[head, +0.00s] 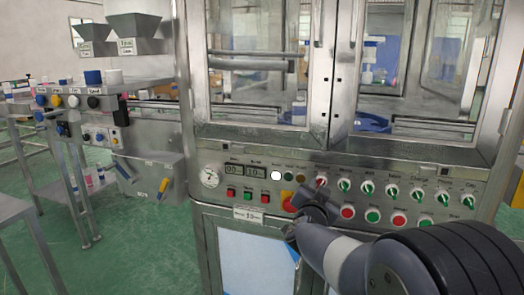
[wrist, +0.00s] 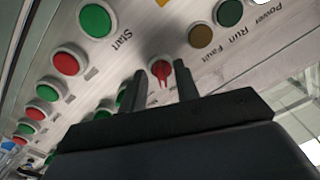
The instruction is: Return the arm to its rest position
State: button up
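My gripper (head: 308,205) is in front of the machine's control panel (head: 225,178), low and right of centre in the head view. In the wrist view, the two dark fingers of my gripper (wrist: 160,82) are apart, with nothing held between them. A red rotary switch (wrist: 160,70) on the panel shows in the gap between the fingertips. I cannot tell whether the fingers touch it. My arm (head: 350,255) reaches in from the lower right and hides part of the panel and the lower cabinet.
The panel carries a gauge (head: 210,177), a lit white lamp (head: 276,175), green switches and push buttons. Above are glazed doors (head: 258,60). A side unit (head: 140,150) with hoppers (head: 136,33) stands left. A metal table (head: 12,208) is at far left, with open green floor (head: 135,255) between.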

jog(key=s+a+n+p, duration=0.3)
jog(key=s+n+p, duration=0.2)
jog(key=s+n, duration=0.5)
jog(key=shift+s+n, duration=0.25)
jog(key=shift+n, duration=0.25)
dwell(0.4)
jog(key=shift+a+r, duration=0.1)
jog(key=shift+r, duration=0.05)
